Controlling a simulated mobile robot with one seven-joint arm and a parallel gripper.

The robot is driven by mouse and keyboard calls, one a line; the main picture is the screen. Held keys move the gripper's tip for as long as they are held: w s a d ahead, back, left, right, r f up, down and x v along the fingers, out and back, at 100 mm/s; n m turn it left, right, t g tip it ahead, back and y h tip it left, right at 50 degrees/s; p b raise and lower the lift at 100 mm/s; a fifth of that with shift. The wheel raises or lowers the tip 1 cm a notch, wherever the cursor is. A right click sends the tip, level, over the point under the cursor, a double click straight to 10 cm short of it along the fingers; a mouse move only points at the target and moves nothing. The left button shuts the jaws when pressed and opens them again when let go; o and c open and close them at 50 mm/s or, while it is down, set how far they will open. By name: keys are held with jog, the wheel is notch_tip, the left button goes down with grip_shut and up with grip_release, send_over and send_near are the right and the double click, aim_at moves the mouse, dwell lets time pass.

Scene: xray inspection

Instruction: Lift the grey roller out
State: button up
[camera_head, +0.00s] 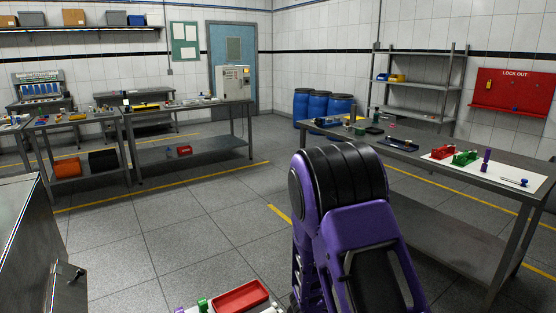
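I cannot make out a grey roller for certain. On the right-hand table (430,165), a white mat (470,173) holds a red holder (443,152), a green holder (465,158) and an upright purple piece (486,160). A small thin dark rod-like item (514,181) lies at the mat's right end, too small to identify. My purple and black arm fills the lower middle of the picture. My gripper is not visible, so its state and what it may hold are hidden.
A red tray (240,298) shows at the bottom edge. A grey metal cabinet (30,250) stands at the left. Blue barrels (318,105), a metal shelf (415,85) and a lock-out board (513,92) line the back right. The tiled floor (190,220) left of my arm is clear.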

grip_shut()
jog(key=shift+r+p, duration=1.75)
jog(key=shift+p, duration=0.15)
dwell(0.4)
jog(key=shift+r+p, duration=0.65)
jog(key=shift+p, duration=0.1)
